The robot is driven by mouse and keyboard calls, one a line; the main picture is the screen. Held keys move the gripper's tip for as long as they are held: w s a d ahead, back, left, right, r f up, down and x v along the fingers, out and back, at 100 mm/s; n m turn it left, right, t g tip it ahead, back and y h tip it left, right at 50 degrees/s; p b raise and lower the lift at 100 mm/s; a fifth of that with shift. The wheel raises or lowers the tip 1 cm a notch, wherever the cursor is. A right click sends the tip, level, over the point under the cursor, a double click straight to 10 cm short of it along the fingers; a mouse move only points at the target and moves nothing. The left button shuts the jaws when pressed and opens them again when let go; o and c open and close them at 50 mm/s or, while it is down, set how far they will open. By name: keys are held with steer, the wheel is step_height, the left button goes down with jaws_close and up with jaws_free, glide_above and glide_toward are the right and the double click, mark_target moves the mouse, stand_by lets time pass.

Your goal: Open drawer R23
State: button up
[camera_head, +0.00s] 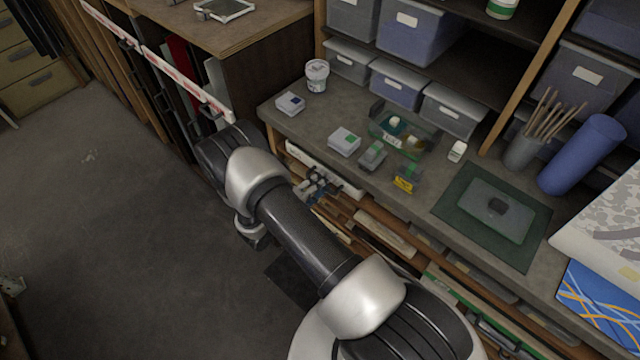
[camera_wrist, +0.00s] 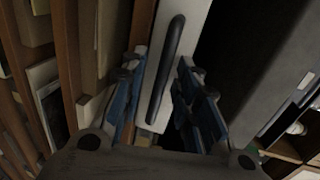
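A white drawer front (camera_wrist: 190,30) with a long dark bar handle (camera_wrist: 167,70) fills the middle of the wrist view. No R23 label is legible on it. My gripper (camera_wrist: 160,78) is open, with one blue finger on each side of the handle and visible gaps between. I cannot tell how far the handle lies beyond the fingertips. In the head view, my gripper (camera_head: 316,186) is just below the workbench's front edge, by a white front (camera_head: 325,170) under the bench top. My arm hides part of that area, and the handle is not clear there.
The grey workbench top (camera_head: 300,125) overhangs the front. It carries small boxes (camera_head: 344,141), a clear tray (camera_head: 405,130) and a green mat (camera_head: 470,240). Wooden shelves with stacked material (camera_head: 385,235) lie beside the white front. The floor (camera_head: 120,230) to the left is open.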

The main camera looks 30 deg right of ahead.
jaws_close()
stand_by(0.6)
